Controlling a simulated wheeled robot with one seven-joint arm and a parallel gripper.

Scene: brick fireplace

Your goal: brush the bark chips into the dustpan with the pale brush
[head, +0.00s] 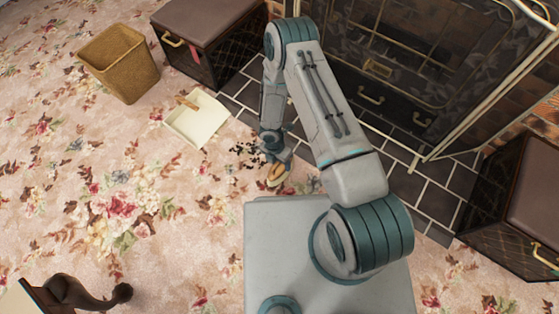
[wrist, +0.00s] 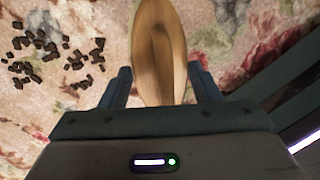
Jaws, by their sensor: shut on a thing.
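My gripper (wrist: 158,92) is shut on the pale brush (wrist: 158,40), whose wooden back points up between the fingers in the wrist view. In the head view the brush (head: 277,175) is low over the carpet at the end of my arm; its bristles are hidden. Dark bark chips (head: 247,152) lie scattered on the carpet just left of the brush, and they also show at the left of the wrist view (wrist: 50,57). The cream dustpan (head: 198,122) with a brown handle lies on the carpet, up and left of the chips. I see no chips in it.
A wicker basket (head: 120,62) stands behind the dustpan at the upper left. A dark padded box (head: 212,40) stands beside the tiled hearth (head: 405,185). The fireplace screen (head: 440,80) is at the back right. Open carpet (head: 80,140) lies to the left.

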